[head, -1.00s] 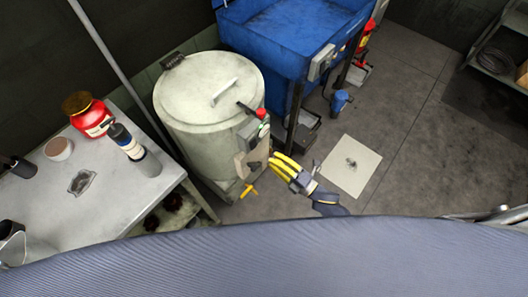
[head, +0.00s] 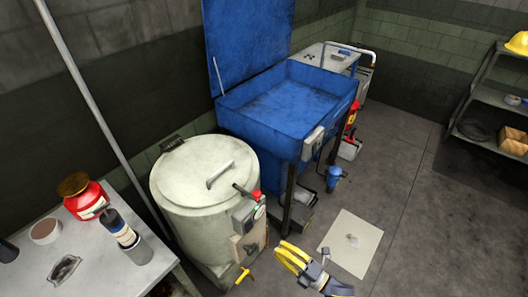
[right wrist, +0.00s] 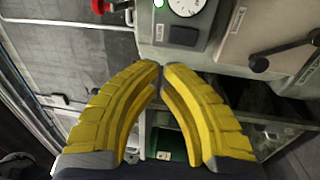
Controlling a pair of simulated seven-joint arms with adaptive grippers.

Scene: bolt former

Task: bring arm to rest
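My right gripper (head: 290,257) has yellow padded fingers and is in front of the round pale metal tank (head: 200,190), at the bottom middle of the head view. In the right wrist view the two curved fingers (right wrist: 161,66) meet almost tip to tip, with nothing held between them. Beyond them is a grey control box (right wrist: 178,35) with a round dial and a red knob (right wrist: 100,6). The fingers look apart from the box.
A blue parts washer (head: 290,100) with its lid raised stands behind the tank. A table (head: 110,262) at the left holds a red jar (head: 86,200) and a dark bottle (head: 120,228). A pale square plate (head: 350,243) lies on the floor. Open floor extends to the right.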

